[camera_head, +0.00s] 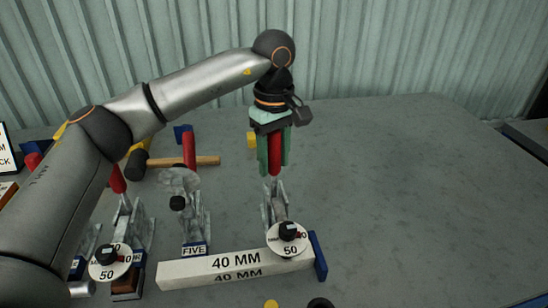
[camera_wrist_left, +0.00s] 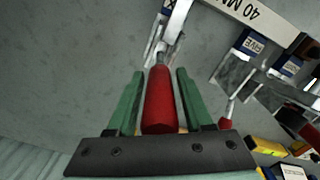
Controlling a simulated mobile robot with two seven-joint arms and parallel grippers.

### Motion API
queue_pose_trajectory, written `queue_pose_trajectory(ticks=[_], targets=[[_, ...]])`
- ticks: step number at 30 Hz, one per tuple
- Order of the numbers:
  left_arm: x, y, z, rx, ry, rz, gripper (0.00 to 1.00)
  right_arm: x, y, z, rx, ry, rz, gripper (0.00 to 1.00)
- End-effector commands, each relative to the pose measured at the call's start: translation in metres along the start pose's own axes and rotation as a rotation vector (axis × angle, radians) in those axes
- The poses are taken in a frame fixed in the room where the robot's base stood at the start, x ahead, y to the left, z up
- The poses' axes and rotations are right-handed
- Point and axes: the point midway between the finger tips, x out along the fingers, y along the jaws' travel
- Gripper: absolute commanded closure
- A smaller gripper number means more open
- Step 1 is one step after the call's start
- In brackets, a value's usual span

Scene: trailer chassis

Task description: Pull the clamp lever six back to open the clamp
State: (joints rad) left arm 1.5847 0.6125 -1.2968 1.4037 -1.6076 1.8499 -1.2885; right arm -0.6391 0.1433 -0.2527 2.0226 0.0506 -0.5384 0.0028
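The red-handled lever (camera_head: 275,163) of the rightmost clamp (camera_head: 275,205) stands upright behind the 40 MM block. Its label is covered by a dial in the head view; in the left wrist view only a letter X shows at the top edge. My left gripper (camera_head: 274,158) points down over this handle, with one green finger on each side. In the left wrist view the red handle (camera_wrist_left: 158,100) lies between the fingers, with narrow gaps on both sides, so the gripper (camera_wrist_left: 158,85) looks open around it. My right gripper is not in view.
The white 40 MM block (camera_head: 235,268) lies in front of the clamps, with a dial (camera_head: 290,238) at its right end. Clamp FIVE (camera_head: 194,225) with its red handle (camera_head: 189,148) stands to the left. A hammer (camera_head: 180,161) lies behind. The table is clear at right.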

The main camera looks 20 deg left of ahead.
Motion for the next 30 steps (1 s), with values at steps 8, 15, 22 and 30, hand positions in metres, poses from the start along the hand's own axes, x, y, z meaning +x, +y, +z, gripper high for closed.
queue_pose_trajectory(ticks=[8,15,22,30], targets=[[-0.0003,0.0000,-0.0001,0.000,0.000,0.000,0.81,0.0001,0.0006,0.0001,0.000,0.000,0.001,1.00],[-0.0003,-0.0001,-0.0001,0.000,0.000,0.000,1.00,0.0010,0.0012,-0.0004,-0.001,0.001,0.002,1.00],[-0.0004,-0.0001,-0.0001,0.000,0.000,0.000,1.00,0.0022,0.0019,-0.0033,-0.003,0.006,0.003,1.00],[-0.0004,-0.0002,-0.0001,0.000,0.000,-0.001,1.00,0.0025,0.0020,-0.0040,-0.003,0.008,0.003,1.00]])
